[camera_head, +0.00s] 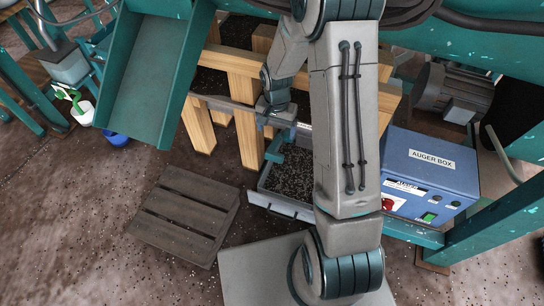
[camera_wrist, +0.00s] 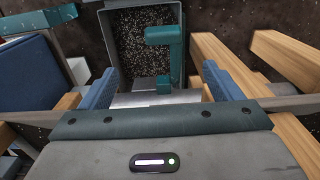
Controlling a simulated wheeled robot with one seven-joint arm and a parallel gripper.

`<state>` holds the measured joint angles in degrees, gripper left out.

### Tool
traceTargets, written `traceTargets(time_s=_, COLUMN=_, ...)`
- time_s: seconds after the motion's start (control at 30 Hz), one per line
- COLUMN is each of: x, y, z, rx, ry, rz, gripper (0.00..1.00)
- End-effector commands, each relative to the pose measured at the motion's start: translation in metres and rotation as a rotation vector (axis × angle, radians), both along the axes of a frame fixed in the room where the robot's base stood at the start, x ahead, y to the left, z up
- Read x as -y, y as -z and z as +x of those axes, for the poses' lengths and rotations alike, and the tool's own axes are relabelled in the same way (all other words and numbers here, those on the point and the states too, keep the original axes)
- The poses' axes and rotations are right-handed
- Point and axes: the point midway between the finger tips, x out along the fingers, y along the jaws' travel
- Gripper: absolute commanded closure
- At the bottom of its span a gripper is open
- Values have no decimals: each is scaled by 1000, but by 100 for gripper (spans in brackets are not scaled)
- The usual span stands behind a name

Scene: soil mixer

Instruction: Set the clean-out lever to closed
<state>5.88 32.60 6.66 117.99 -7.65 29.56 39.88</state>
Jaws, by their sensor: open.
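A teal L-shaped bar, which looks like the clean-out lever (camera_wrist: 166,60), shows between and beyond my fingers in the wrist view. In the head view the teal bar (camera_head: 275,150) is just below my gripper (camera_head: 278,118), partly hidden by it. My gripper (camera_wrist: 160,80) is open, with a blue-padded finger to each side of the bar's near end. I cannot tell whether either finger touches it. No marking of the lever's position is readable.
A grey tray of dark soil (camera_head: 267,184) lies under the teal bar. Wooden posts (camera_head: 247,135) stand close beside my gripper. A blue auger box (camera_head: 430,165) is at the right, a dark wooden pallet (camera_head: 185,213) at the left. Floor at the lower left is clear.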

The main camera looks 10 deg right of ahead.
Motion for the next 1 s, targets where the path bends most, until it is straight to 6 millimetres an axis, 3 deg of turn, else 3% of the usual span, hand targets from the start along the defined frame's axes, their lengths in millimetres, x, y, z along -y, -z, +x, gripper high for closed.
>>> traceTargets(time_s=0.03, x=-2, y=11, z=1, rx=-3, ry=3, rz=2, gripper=15)
traceTargets(time_s=0.27, x=-7, y=36, z=2, rx=-6, ry=2, rz=4, gripper=15)
traceTargets(time_s=0.7, x=-6, y=126, z=2, rx=-6, ry=3, rz=3, gripper=15)
traceTargets(time_s=1.0, x=-5, y=152, z=2, rx=-4, ry=4, rz=3, gripper=15)
